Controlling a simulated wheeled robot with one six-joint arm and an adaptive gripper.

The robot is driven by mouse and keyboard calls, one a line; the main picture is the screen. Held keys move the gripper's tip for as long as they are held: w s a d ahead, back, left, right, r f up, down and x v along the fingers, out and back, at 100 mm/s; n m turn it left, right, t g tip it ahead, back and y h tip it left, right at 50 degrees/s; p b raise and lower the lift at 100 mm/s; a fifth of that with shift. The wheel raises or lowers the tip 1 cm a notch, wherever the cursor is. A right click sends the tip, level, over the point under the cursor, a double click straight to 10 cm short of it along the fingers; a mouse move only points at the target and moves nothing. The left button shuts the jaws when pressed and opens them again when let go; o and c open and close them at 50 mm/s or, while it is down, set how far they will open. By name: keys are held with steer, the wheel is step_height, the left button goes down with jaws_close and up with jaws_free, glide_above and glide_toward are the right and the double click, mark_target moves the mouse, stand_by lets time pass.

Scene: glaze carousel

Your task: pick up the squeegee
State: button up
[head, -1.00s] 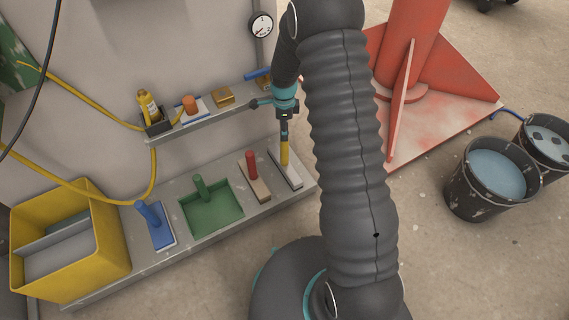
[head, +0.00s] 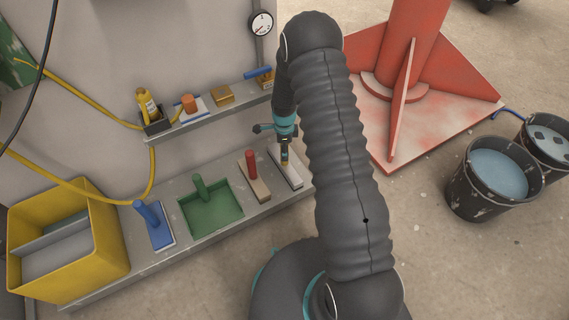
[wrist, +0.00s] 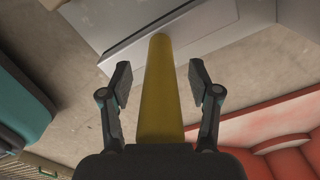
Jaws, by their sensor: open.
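The yellow-handled tool with a flat pale base (head: 291,176), which I take to be the squeegee, stands upright at the right end of the lower grey shelf. In the wrist view its yellow handle (wrist: 160,105) runs between the two fingers. My gripper (wrist: 159,80) is open, with one finger on each side of the handle and a visible gap on both sides. In the head view my gripper (head: 285,155) is low over the handle and hides most of it.
A red-handled tool (head: 252,164) stands close left of it, then a green tray (head: 215,217) and a blue-handled tool (head: 150,216). The upper shelf (head: 205,122) holds small items. A red stand (head: 425,130) and buckets (head: 490,180) are to the right.

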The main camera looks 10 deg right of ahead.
steer(key=shift+f, duration=0.25)
jaws_close()
